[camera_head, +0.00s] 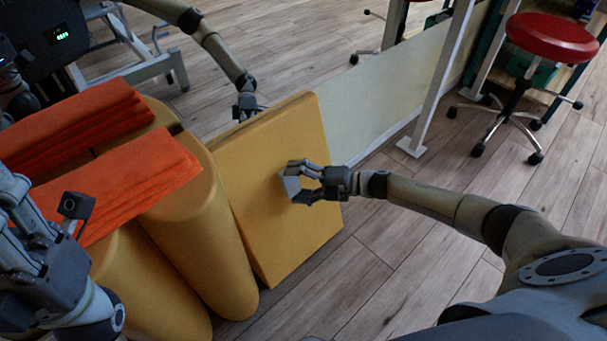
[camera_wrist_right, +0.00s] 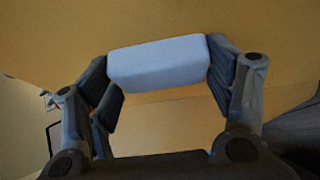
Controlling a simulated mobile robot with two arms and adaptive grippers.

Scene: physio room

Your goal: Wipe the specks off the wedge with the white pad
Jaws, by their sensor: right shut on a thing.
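The yellow wedge (camera_head: 265,150) stands on the floor in the middle of the head view, its broad face turned toward my right arm. My right gripper (camera_head: 297,185) is at that face, shut on the white pad (camera_head: 290,183). In the right wrist view the pad (camera_wrist_right: 157,64) sits between both fingers, close to or against the yellow surface (camera_wrist_right: 60,35); I cannot tell whether it touches. I make out no specks in either view. My left gripper (camera_head: 45,255) is at the lower left, partly cut off; its fingers are unclear.
Yellow bolsters (camera_head: 205,235) stand left of the wedge, with folded orange towels (camera_head: 125,180) on top. A red stool (camera_head: 552,38) and a white post (camera_head: 418,140) are at the right. An arm behind the wedge looks like a mirror reflection. Wooden floor in front is clear.

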